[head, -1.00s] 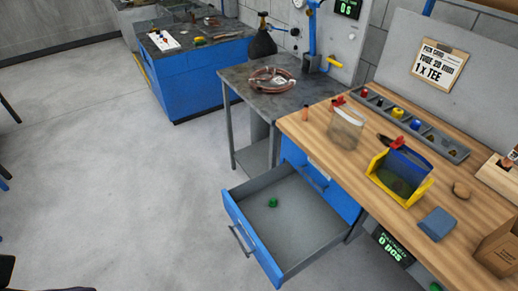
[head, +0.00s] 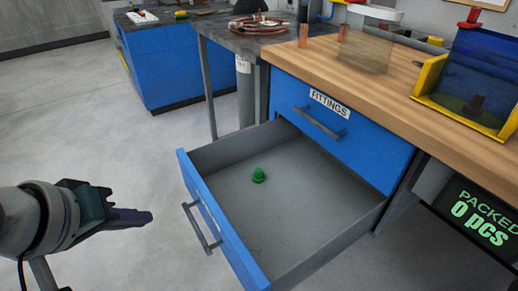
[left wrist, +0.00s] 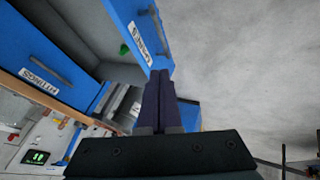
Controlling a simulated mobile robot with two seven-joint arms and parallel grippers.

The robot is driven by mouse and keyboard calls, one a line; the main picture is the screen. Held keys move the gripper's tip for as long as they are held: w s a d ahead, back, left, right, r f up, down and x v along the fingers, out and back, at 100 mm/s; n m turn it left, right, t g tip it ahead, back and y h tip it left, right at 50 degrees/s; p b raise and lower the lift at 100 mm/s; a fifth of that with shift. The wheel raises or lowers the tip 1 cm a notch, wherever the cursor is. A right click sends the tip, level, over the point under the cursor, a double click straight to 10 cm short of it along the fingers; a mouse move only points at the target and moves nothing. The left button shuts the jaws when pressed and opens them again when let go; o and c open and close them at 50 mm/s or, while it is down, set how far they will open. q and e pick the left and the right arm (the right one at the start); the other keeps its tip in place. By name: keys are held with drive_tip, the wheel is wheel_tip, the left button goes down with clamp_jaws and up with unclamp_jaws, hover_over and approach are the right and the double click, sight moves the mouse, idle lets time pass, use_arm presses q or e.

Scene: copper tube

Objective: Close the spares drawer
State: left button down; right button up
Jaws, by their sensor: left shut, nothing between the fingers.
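The spares drawer is pulled out, with its blue front (head: 222,225) and bar handle (head: 201,228) facing left in the head view. A green fitting (head: 258,175) lies on its grey floor. In the left wrist view the drawer front (left wrist: 150,14) carries a label beside the handle, and the green fitting (left wrist: 124,49) shows behind it. My left gripper (head: 148,216) is shut and empty, left of the drawer front with a gap to the handle in the head view. Its closed fingers (left wrist: 157,80) overlap the lower part of the front in the wrist view. My right gripper is not in view.
The fittings drawer (head: 338,128) is closed above, under the wooden bench top (head: 350,80). A grey table (head: 230,40) holds coiled copper tube (head: 258,26). Floor (head: 110,150) left of the drawer is clear.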

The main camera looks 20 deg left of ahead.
use_arm(q)
drive_tip(key=x, duration=0.3)
drive_tip(key=b, duration=0.7)
approach(207, 210)
drive_tip(key=shift+x, duration=2.45)
drive_tip(key=shift+s, duration=0.1)
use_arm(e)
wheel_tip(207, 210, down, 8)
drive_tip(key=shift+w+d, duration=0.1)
